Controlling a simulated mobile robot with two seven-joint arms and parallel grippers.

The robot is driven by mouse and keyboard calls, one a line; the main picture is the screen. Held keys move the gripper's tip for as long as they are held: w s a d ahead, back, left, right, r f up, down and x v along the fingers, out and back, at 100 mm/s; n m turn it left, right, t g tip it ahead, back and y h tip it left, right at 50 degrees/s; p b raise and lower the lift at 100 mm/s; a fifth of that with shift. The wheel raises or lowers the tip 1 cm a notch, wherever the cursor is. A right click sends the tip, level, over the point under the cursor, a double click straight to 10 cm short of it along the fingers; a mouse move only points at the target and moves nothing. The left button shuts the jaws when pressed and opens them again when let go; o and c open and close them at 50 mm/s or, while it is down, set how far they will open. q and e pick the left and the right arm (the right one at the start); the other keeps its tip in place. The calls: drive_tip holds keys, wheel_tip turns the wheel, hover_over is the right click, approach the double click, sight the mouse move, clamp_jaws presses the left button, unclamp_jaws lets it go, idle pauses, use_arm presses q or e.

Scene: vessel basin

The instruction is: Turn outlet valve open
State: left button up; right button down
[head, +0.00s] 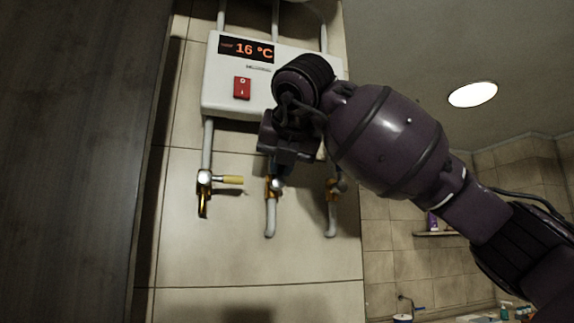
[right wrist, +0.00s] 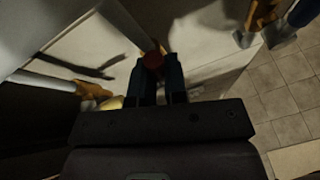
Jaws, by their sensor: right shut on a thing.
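Three brass valves sit on pipes under a white heater box. The left valve (head: 204,180) has a yellow lever pointing right; this lever also shows at lower left in the right wrist view (right wrist: 108,103). The middle valve (head: 271,190) is partly hidden by my right gripper (head: 278,178). The right valve (head: 334,187) is partly behind my arm. In the right wrist view my right gripper (right wrist: 157,72) is shut on a red-ended valve handle (right wrist: 153,60), seemingly the middle valve's. Which valve is the outlet is not marked legibly. My left gripper is out of view.
The heater box (head: 225,85) shows 16 °C and has a red switch (head: 242,88). A dark panel (head: 70,160) stands at the left. The tiled wall below the pipes is clear. A shelf (head: 436,233) hangs at far right.

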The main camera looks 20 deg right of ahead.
drive_tip(key=shift+w+a+f+n+h, duration=0.1)
drive_tip(key=shift+a+f+n+h, duration=0.4)
drive_tip(key=shift+n, duration=0.3)
drive_tip(key=c, duration=1.3)
unclamp_jaws()
drive_tip(key=shift+o, duration=0.6)
drive_tip(key=shift+r, duration=0.15)
drive_tip(key=b+v, duration=0.2)
drive_tip(key=v, duration=0.8)
drive_tip(key=shift+s, duration=0.35)
drive_tip(key=shift+r, duration=0.15)
drive_tip(key=shift+a, duration=0.1)
